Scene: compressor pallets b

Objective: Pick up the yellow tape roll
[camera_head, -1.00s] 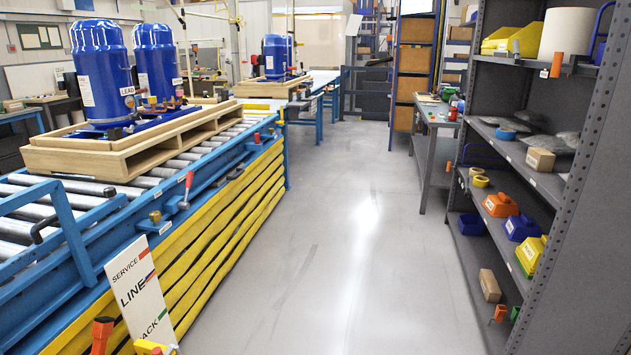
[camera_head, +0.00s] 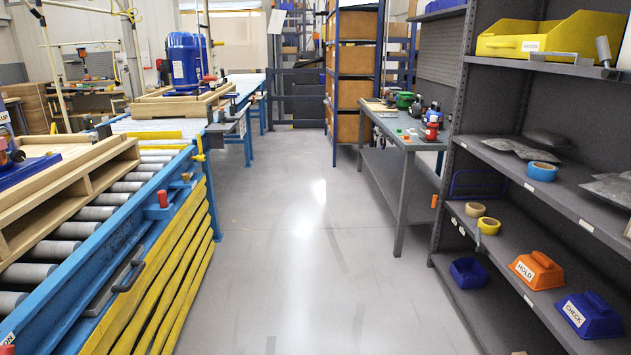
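A yellow tape roll (camera_head: 489,226) sits near the front edge of a middle-low shelf on the grey rack at the right. A tan tape roll (camera_head: 475,210) lies just behind it on the same shelf. A blue tape roll (camera_head: 542,171) lies on the shelf above. Neither of my grippers shows in the head view, so their state is hidden.
The grey shelf rack (camera_head: 459,207) also holds an orange bin (camera_head: 537,270), blue bins (camera_head: 590,314) and a yellow bin (camera_head: 552,38). A grey workbench (camera_head: 399,148) stands beyond it. The roller conveyor (camera_head: 97,213) lines the left. The floor aisle (camera_head: 300,262) between is clear.

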